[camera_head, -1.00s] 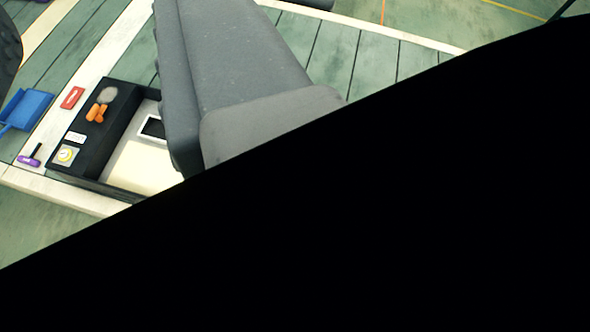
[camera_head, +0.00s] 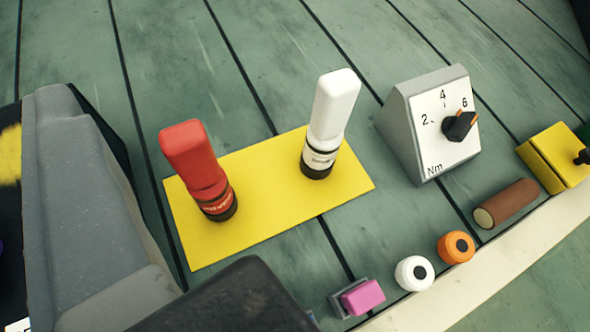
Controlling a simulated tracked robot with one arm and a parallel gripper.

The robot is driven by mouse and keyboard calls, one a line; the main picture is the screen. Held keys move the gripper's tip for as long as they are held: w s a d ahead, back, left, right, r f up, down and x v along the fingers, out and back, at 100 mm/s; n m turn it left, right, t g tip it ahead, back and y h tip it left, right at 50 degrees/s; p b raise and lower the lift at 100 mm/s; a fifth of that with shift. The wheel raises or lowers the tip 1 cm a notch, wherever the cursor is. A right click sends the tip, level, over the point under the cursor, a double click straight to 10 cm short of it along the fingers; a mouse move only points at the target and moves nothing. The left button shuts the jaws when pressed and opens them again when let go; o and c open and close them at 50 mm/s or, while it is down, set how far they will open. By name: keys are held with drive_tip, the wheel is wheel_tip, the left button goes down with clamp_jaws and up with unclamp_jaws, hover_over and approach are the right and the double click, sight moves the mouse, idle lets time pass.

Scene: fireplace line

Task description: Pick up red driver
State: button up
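The red driver (camera_head: 196,158) stands upright at the left end of a flat yellow mat (camera_head: 255,192). It has a red body and a black lower end. A white driver (camera_head: 331,115) of like shape stands at the mat's right end. The red driver stands free, with nothing touching its sides. A dark rounded part of mine juts in at the bottom, in front of the mat's near left corner. I cannot tell whether it is my gripper, and no pair of fingertips shows clearly.
A grey wedge-shaped box with a dial (camera_head: 441,122) stands right of the mat. A pink block (camera_head: 362,297), a white roll (camera_head: 414,273), an orange roll (camera_head: 456,247), a brown cylinder (camera_head: 507,204) and a yellow box (camera_head: 556,157) line the front edge. My grey link fills the left.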

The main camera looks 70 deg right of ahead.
sight(198, 160)
drive_tip(key=s+d+f+g+h+b, duration=0.1)
drive_tip(key=s+d+f, duration=0.1)
drive_tip(key=f, duration=0.4)
drive_tip(key=s+d+f+g+h, duration=0.1)
drive_tip(key=s+d+f, duration=0.15)
drive_tip(key=f, duration=0.25)
drive_tip(key=shift+m, duration=0.3)
drive_tip(key=x, duration=0.2)
drive_tip(key=b+x, duration=0.1)
drive_tip(key=x, duration=0.5)
drive_tip(key=shift+a+f+b, duration=0.2)
drive_tip(key=shift+f+b, duration=0.05)
drive_tip(key=shift+b, duration=0.15)
drive_tip(key=shift+w+d, duration=0.25)
drive_tip(key=shift+w, duration=0.3)
drive_tip(key=b+x, duration=0.1)
drive_tip(key=x, duration=0.3)
drive_tip(key=shift+w+r, duration=0.1)
drive_tip(key=shift+w, duration=0.1)
drive_tip(key=c, duration=1.2)
